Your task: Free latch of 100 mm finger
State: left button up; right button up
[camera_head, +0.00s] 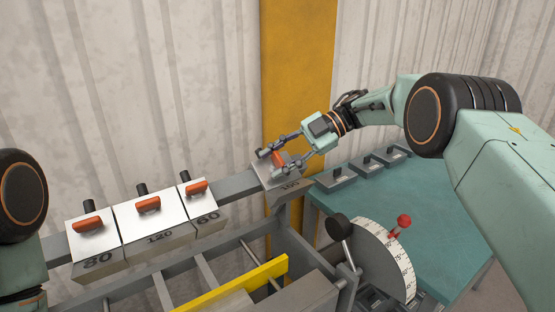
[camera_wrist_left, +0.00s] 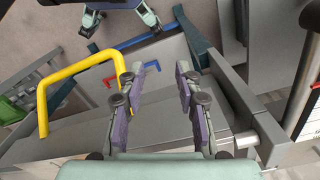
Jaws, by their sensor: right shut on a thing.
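The 100 mm finger (camera_head: 289,185) is a grey block at the right end of the beam in the head view. Its orange latch (camera_head: 279,157) sits on top, partly covered by my right gripper (camera_head: 277,161). My right gripper is shut on this latch, with a fingertip on either side of it. My left gripper (camera_wrist_left: 157,88) is open and empty in the left wrist view. In the head view only part of my left arm shows at the left edge.
Fingers marked 80 (camera_head: 97,259), 120 (camera_head: 160,238) and 60 (camera_head: 208,217), each with an orange latch, sit on the beam (camera_head: 237,187) to the left. A teal table (camera_head: 375,200) with spare blocks, a dial (camera_head: 375,260) and a yellow bar (camera_head: 235,285) are nearby.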

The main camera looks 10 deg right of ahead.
jog(key=shift+r, duration=0.15)
jog(key=o, duration=1.2)
jog(key=shift+s, duration=0.1)
jog(key=shift+d, duration=0.1)
jog(key=v, duration=0.7)
jog(key=shift+d+r, duration=0.1)
